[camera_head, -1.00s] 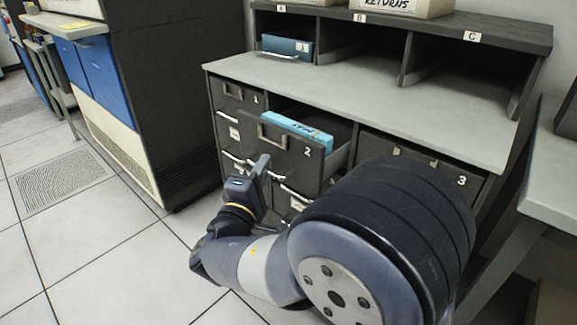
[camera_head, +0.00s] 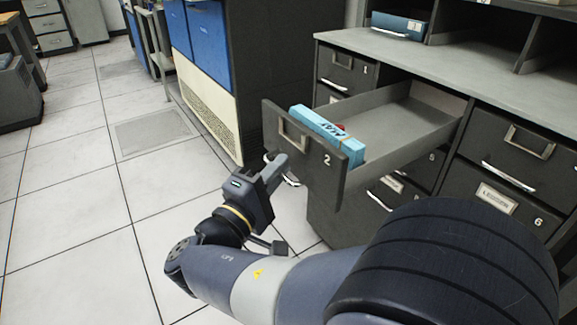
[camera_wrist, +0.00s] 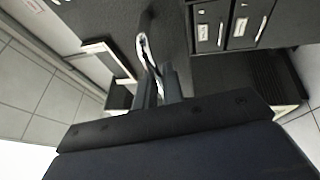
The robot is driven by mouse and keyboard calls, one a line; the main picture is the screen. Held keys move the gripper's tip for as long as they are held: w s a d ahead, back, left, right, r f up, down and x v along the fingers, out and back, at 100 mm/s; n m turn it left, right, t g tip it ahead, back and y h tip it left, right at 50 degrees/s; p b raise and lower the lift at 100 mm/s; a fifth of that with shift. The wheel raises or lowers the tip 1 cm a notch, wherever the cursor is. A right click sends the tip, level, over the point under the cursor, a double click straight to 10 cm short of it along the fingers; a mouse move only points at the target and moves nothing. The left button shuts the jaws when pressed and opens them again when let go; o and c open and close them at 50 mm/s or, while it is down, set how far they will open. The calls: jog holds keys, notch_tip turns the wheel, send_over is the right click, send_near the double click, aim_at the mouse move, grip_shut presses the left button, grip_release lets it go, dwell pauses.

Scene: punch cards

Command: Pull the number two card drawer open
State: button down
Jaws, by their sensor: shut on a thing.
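The number two card drawer (camera_head: 312,170) stands far out from the dark cabinet, its interior showing behind the front. Its front bears a "2" and an empty-looking label frame. My gripper (camera_head: 277,165) is at the lower part of this front, shut on the drawer's silver handle (camera_head: 291,181). In the wrist view the handle (camera_wrist: 142,42) runs to my gripper's fingers (camera_wrist: 160,84).
Drawer 1 (camera_head: 345,70) and the number three drawer (camera_head: 510,150) are shut. A blue card tray (camera_head: 398,24) sits in a cubby above the grey counter (camera_head: 440,65). A dark machine with blue panels (camera_head: 205,40) stands left. The tiled floor (camera_head: 80,200) there is open.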

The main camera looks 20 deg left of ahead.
jog(key=shift+s+a+f, duration=0.1)
jog(key=shift+s+a, duration=0.4)
jog(key=shift+s, duration=0.1)
jog(key=c, duration=1.8)
grip_release()
jog(key=shift+s, duration=0.15)
jog(key=p+v, duration=0.2)
jog(key=v, duration=0.8)
jog(key=shift+s+a, duration=0.15)
jog(key=shift+s, duration=0.15)
jog(key=shift+w, duration=0.1)
jog(key=b+x, duration=0.2)
jog(key=x, duration=0.9)
